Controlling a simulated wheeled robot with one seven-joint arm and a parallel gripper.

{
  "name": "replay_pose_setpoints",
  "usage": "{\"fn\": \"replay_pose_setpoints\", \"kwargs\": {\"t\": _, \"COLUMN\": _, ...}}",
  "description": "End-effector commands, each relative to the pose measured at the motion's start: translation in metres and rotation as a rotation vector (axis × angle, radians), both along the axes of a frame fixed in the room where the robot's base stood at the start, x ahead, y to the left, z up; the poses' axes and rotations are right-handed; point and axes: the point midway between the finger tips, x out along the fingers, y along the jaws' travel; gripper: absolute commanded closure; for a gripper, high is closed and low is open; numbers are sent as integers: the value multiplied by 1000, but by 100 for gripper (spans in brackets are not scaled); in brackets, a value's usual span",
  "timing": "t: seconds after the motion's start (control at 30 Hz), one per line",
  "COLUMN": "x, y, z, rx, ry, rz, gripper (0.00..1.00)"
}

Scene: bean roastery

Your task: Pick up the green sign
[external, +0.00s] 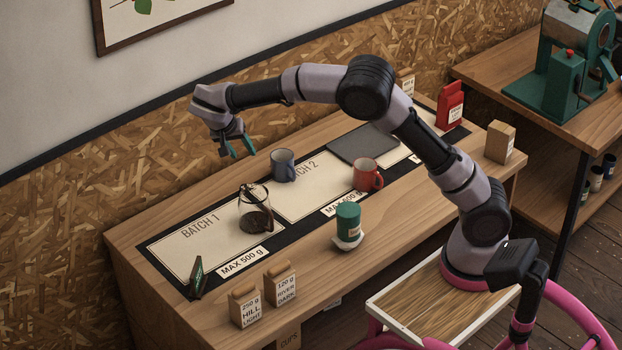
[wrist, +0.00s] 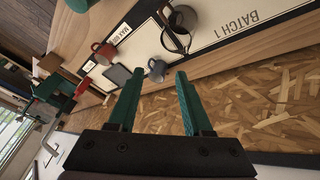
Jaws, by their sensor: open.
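The green sign (external: 196,278) is a small dark green folded stand. It stands at the front left corner of the black-bordered mat on the wooden counter, left of two paper bags. I cannot make it out in the wrist view. My gripper (external: 236,150) is open and empty, raised above the back of the counter near the wall panel. It is well behind and above the sign, apart from it. In the wrist view its green fingers (wrist: 157,82) are spread with nothing between them.
A glass carafe (external: 255,212) stands on the BATCH 1 panel. A blue mug (external: 283,165) and red mug (external: 367,175) stand farther right. A green canister (external: 348,222) sits near the front edge. Two paper bags (external: 262,300) stand close right of the sign. Panel space behind the sign is clear.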

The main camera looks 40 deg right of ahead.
Motion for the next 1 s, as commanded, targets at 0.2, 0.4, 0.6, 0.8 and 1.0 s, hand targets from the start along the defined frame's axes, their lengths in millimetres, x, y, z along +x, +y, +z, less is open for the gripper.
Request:
{"fn": "replay_pose_setpoints", "kwargs": {"t": 0.2, "x": 1, "y": 101, "z": -80, "rx": -214, "ry": -156, "rz": -23, "gripper": 50}}
{"fn": "replay_pose_setpoints", "kwargs": {"t": 0.4, "x": -29, "y": 189, "z": -154, "rx": -352, "ry": -382, "rz": -8, "gripper": 50}}
{"fn": "replay_pose_setpoints", "kwargs": {"t": 0.6, "x": -70, "y": 247, "z": -210, "rx": -404, "ry": -583, "rz": 26, "gripper": 50}}
{"fn": "replay_pose_setpoints", "kwargs": {"t": 0.8, "x": -83, "y": 261, "z": -229, "rx": -409, "ry": -654, "rz": 37, "gripper": 50}}
{"fn": "replay_pose_setpoints", "kwargs": {"t": 1.0, "x": -66, "y": 239, "z": -240, "rx": -411, "ry": -654, "rz": 35, "gripper": 50}}
